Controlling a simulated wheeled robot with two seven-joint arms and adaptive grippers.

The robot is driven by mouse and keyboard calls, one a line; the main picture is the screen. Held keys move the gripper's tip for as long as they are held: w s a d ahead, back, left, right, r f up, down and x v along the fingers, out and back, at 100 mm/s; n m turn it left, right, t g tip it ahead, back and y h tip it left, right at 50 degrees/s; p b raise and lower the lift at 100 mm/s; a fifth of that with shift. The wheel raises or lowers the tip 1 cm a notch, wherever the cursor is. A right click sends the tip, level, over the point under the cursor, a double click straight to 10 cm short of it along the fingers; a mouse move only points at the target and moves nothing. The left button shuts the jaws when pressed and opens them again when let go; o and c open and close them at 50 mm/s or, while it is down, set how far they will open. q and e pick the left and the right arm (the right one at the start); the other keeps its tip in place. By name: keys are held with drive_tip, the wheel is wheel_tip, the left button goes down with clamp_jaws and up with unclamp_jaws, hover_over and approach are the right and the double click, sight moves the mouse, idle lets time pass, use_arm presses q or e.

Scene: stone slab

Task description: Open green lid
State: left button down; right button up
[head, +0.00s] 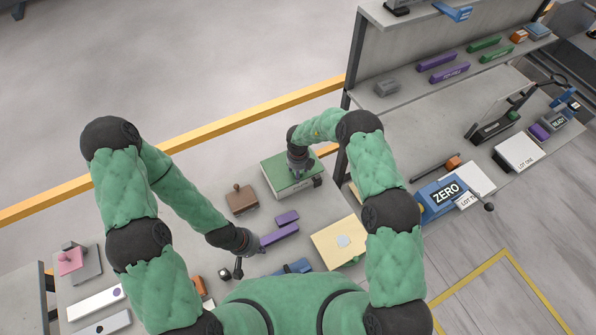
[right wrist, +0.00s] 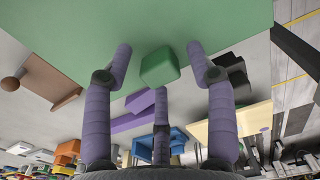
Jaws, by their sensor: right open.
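The green lid (head: 285,168) tops a box on the stone slab, and it fills the upper left of the right wrist view (right wrist: 90,35). A small green knob (right wrist: 160,68) stands out from it.
A brown block with a knob (head: 240,199) stands left of the green box. Purple blocks (head: 287,217) and a cream box (head: 340,242) lie nearer. A blue ZERO box (head: 443,195) is at right. A shelf unit (head: 430,45) rises behind on the right.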

drive_tip(key=shift+s, duration=0.1)
clamp_jaws()
drive_tip(key=shift+r, duration=0.2)
